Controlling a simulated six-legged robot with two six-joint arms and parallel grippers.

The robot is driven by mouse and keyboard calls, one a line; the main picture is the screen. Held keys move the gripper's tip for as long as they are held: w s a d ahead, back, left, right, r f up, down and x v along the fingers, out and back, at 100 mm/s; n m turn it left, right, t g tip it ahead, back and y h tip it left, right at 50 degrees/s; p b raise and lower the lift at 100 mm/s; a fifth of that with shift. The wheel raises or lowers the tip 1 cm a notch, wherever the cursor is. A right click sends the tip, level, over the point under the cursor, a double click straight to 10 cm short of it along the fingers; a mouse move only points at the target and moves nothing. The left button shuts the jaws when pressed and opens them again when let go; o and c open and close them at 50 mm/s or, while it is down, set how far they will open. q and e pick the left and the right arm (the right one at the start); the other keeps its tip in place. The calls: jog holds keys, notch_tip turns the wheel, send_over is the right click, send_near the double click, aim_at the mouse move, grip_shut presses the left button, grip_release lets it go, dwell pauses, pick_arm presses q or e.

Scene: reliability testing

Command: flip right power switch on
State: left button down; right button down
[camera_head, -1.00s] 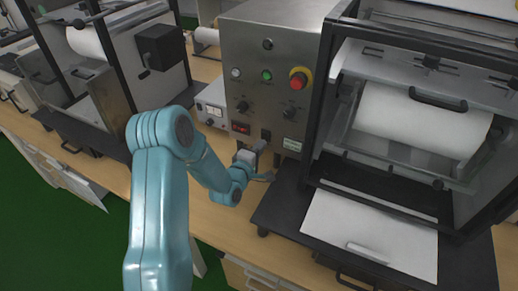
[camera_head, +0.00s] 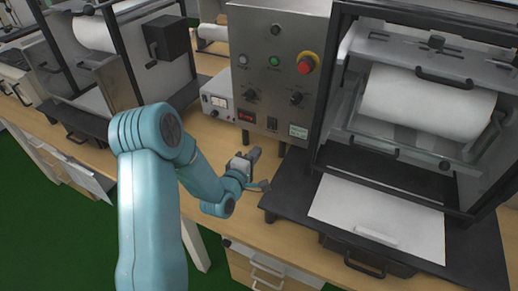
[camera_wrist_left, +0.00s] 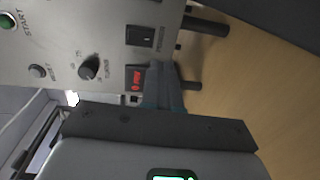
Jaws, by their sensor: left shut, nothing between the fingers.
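The control panel (camera_head: 262,45) stands upright on the bench. A black rocker power switch (camera_head: 272,124) sits low on it, to the right of a small red display (camera_head: 246,116). The wrist view shows the switch (camera_wrist_left: 139,36) uncovered, with the display (camera_wrist_left: 137,78) beside it; I cannot tell which side is pressed. My left gripper (camera_head: 255,154) is shut and empty, in front of the panel and below the switch, apart from it. Its fingers (camera_wrist_left: 165,88) also show in the wrist view. My right gripper is not in view.
A red emergency stop (camera_head: 306,64), a green button (camera_head: 274,61) and two knobs sit higher on the panel. A framed machine with a white roll (camera_head: 425,105) stands at right. A small meter box (camera_head: 218,99) is left of the panel. Bare wood lies before the panel.

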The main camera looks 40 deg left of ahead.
pick_arm(q)
jog(key=v, duration=0.2)
jog(key=f+b+v, duration=0.1)
jog(key=v, duration=0.1)
jog(key=shift+s, duration=0.4)
